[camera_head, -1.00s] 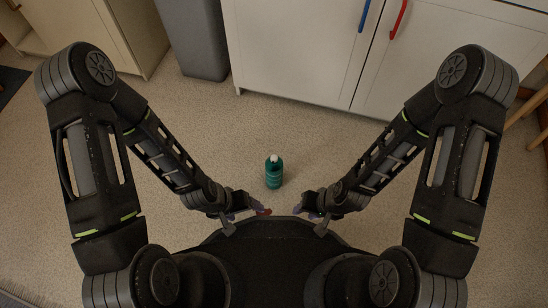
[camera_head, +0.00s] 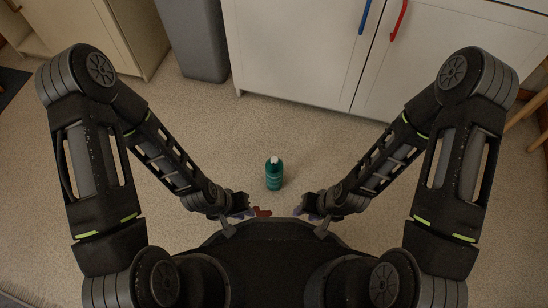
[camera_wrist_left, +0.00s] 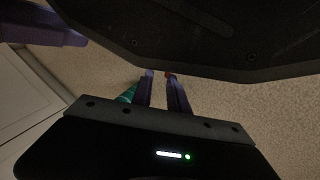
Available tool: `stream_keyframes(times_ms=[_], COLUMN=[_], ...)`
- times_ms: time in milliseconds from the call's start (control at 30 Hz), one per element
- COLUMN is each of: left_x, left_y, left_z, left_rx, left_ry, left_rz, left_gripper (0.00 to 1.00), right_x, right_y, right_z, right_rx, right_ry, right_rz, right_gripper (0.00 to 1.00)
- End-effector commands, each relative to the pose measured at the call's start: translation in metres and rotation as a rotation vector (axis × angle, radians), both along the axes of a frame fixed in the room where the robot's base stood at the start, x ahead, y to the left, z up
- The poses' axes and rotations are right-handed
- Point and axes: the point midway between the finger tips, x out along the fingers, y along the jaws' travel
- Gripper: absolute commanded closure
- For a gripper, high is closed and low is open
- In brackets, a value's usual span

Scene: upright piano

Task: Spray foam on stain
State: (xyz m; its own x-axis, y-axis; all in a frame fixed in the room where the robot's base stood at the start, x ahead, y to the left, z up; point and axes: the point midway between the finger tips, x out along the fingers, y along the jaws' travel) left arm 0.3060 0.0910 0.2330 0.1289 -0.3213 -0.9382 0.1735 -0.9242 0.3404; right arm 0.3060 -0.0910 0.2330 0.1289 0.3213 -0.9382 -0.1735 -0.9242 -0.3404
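A teal bottle (camera_head: 274,178) with a white top stands upright on the floor in front of me. In the left wrist view part of it shows as a teal shape (camera_wrist_left: 127,95) beside the fingers. A small red-brown patch (camera_head: 263,212), which looks like the stain, lies on the floor just past my base edge. My left gripper (camera_head: 247,213) is beside the patch, apart from the bottle; its purple fingers (camera_wrist_left: 164,88) show a gap with nothing held. My right gripper (camera_head: 301,210) is low on the other side, its fingers mostly hidden.
A white cabinet (camera_head: 290,50) with a blue handle (camera_head: 364,17) and a red handle (camera_head: 399,19) stands at the back. A grey bin (camera_head: 190,40) is left of it. A wooden stool (camera_head: 535,120) is at the right edge. The speckled floor around the bottle is clear.

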Motion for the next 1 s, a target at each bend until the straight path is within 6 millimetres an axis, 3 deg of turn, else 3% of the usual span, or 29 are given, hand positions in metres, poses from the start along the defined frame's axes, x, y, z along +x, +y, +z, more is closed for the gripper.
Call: stream_keyframes(times_ms=[233, 1000], left_x=[0.0000, 0.0000], left_y=[0.0000, 0.0000], left_z=[0.0000, 0.0000], left_rx=[0.000, 0.000], left_ry=[0.000, 0.000], left_rz=[0.000, 0.000], left_gripper=[1.00, 1.00], right_x=[0.0000, 0.0000], right_y=[0.0000, 0.0000], right_z=[0.0000, 0.0000], right_rx=[0.000, 0.000], right_ry=[0.000, 0.000], right_rz=[0.000, 0.000], right_gripper=[0.64, 0.64])
